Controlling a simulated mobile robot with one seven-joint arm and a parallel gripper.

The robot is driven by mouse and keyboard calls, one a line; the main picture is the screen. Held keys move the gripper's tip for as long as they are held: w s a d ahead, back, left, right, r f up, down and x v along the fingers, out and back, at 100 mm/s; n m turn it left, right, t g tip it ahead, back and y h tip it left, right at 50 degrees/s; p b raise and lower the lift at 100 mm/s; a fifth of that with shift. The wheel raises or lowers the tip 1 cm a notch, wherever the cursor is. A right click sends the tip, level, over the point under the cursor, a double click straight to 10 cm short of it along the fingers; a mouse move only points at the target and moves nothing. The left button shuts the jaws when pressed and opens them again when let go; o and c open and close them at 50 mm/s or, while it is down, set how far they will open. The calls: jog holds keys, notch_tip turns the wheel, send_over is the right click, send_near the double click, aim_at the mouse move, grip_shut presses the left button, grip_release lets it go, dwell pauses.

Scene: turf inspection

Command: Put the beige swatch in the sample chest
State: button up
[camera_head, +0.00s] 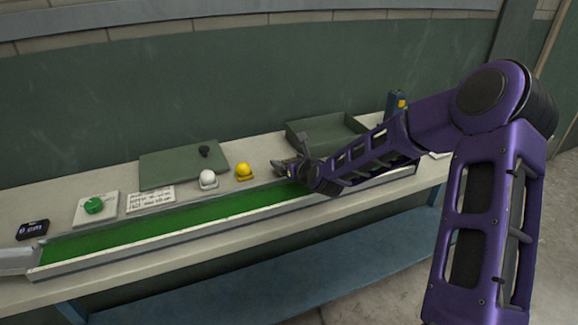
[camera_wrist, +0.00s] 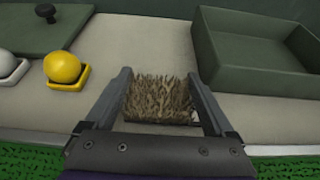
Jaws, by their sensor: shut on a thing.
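The beige swatch (camera_wrist: 160,98), a small square of bristly tan turf, sits between the two fingers of my gripper (camera_wrist: 160,88) in the wrist view. My gripper is shut on it. In the head view my gripper (camera_head: 288,166) is over the bench just behind the green turf strip, and the swatch is hard to make out there. The sample chest, a dark green open box (camera_head: 322,138), stands to the right of and behind my gripper. It also shows at the upper right of the wrist view (camera_wrist: 243,77), apart from the swatch, and its visible floor is empty.
A green lid with a black knob (camera_head: 180,168) lies on the bench to the left. White (camera_head: 208,180) and yellow (camera_head: 243,173) balls sit in holders nearby. A long green turf tray (camera_head: 170,225) runs along the front. A blue device (camera_head: 396,103) stands at the back right.

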jog(key=shift+f, duration=0.45)
jog(key=shift+f, duration=0.15)
jog(key=o, duration=1)
